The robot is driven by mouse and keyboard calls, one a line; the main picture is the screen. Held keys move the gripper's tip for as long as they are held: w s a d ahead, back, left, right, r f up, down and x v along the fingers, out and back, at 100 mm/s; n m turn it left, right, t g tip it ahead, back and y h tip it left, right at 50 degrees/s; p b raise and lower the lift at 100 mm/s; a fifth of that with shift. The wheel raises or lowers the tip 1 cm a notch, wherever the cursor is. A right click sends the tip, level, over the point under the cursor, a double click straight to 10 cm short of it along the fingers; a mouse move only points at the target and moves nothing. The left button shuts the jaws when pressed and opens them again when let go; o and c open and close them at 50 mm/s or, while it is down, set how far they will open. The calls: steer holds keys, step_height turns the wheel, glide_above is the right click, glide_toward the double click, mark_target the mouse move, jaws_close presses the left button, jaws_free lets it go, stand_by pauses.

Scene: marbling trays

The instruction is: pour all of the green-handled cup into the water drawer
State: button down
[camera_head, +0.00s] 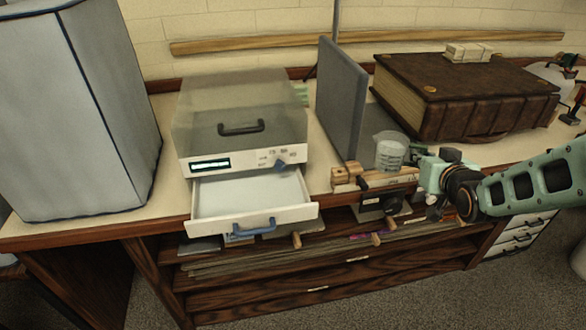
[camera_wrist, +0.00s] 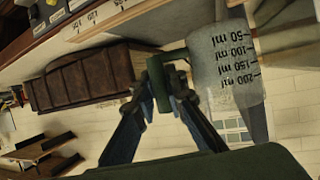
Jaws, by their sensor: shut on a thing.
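The cup (camera_head: 390,151) is a translucent measuring beaker with ml marks and a green handle. It looks upright, just above or at the counter's front edge, right of the water drawer (camera_head: 292,213). My gripper (camera_head: 421,166) is at the cup's right side. In the wrist view my gripper (camera_wrist: 163,92) is shut on the green handle (camera_wrist: 158,84), with the cup (camera_wrist: 225,65) beside the fingers. How much the cup holds is not clear. The drawer is white with a blue handle, pulled open below the clear-lidded machine, and its inside looks pale.
A grey upright panel (camera_head: 341,97) stands between the machine (camera_head: 241,118) and the cup. A wooden block rack (camera_head: 372,179) lies along the counter edge below the cup. A large brown book (camera_head: 470,95) is behind. A covered grey box (camera_head: 75,110) stands at left.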

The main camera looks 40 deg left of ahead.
steer(key=s+a+n+g+y+p, duration=0.1)
steer(key=s+a+n+g+y, duration=0.15)
steer(key=a, duration=0.65)
steer(key=s+a+n+g+y, duration=0.15)
steer(key=s+a, duration=0.25)
steer(key=a, duration=0.4)
steer(key=s+a+f+n+g+b, duration=0.1)
steer(key=s+a+f+b, duration=0.1)
steer(key=f, duration=0.4)
steer(key=shift+s+a+n+y+b, duration=0.4)
steer(key=shift+a+b, duration=0.35)
steer(key=shift+a, duration=0.5)
